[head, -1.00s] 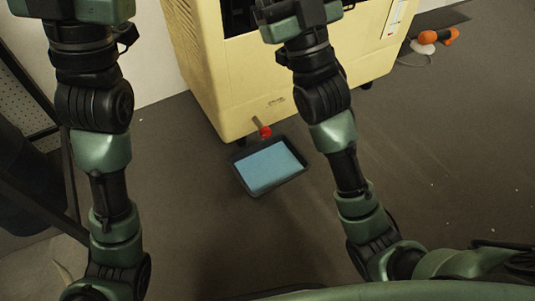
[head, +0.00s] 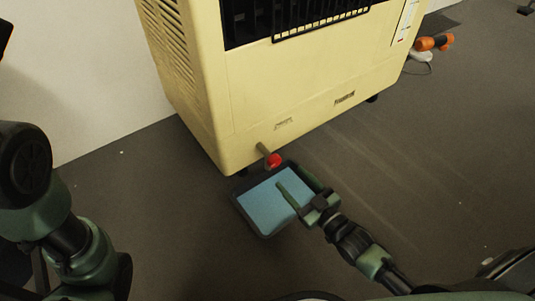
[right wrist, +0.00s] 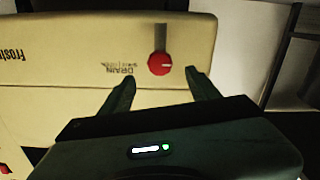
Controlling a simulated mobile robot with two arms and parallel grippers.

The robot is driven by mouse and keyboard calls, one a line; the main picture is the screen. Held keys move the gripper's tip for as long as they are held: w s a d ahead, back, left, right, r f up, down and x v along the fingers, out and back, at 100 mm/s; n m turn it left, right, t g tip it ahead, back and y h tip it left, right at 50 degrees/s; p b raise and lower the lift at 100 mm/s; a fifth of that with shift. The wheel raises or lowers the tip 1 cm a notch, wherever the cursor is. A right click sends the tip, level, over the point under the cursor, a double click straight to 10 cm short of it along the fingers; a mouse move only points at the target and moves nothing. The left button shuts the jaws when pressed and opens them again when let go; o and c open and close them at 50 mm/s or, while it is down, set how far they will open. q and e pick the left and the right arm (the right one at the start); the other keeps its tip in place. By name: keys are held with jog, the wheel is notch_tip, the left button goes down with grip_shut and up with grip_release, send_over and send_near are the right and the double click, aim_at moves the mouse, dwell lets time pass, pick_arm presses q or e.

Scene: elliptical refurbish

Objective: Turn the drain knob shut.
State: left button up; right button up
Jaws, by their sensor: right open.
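The red drain knob (head: 273,160) sits on a short spout at the lower front corner of the cream machine (head: 215,110). In the right wrist view the round red knob (right wrist: 160,64) has a small white mark toward its right side, beside a "DRAIN" label (right wrist: 120,68). My right gripper (head: 289,175) is open and empty, its fingers pointing at the knob from the front right. In the right wrist view the fingertips (right wrist: 160,77) stand either side of the knob, apparently short of it. My left gripper is out of view.
A dark tray with blue liquid (head: 262,208) lies on the floor below the knob, under my right gripper. An orange tool (head: 434,42) lies at the upper right. The grey floor (head: 420,180) to the right is clear.

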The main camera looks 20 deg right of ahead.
aim_at(276, 163)
jog(key=b+x, duration=0.4)
jog(key=x, duration=0.2)
jog(key=shift+w+a+f, duration=0.1)
jog(key=shift+w+f, duration=0.05)
jog(key=shift+w, duration=0.2)
jog(key=shift+w+a+b, duration=0.1)
jog(key=shift+w+b, duration=0.2)
grip_shut()
